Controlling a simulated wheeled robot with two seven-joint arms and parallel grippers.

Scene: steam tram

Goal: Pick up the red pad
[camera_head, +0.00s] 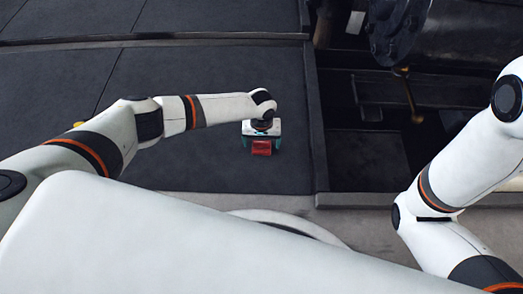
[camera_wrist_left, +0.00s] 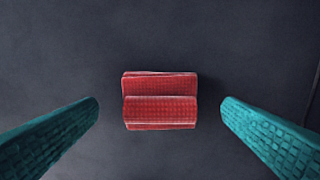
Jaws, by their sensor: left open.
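The red pad (camera_wrist_left: 160,98) lies on the dark floor, centred in the left wrist view. It has a ridged, dotted red surface with a step across it. In the head view the red pad (camera_head: 262,148) shows just below my left gripper (camera_head: 262,141). My left gripper is open, pointing down, with its teal fingers apart on the left and right of the pad. In the left wrist view there is a gap between each finger and the pad, and nothing is held. My right arm is at the right of the head view, but its gripper is out of view.
Dark floor panels (camera_head: 205,85) around the pad are clear. To the right is a raised edge and a dark recess (camera_head: 365,165) with metal parts. A dark cylindrical machine part (camera_head: 395,30) stands at the top right. A small yellow thing (camera_head: 80,124) shows behind my left arm.

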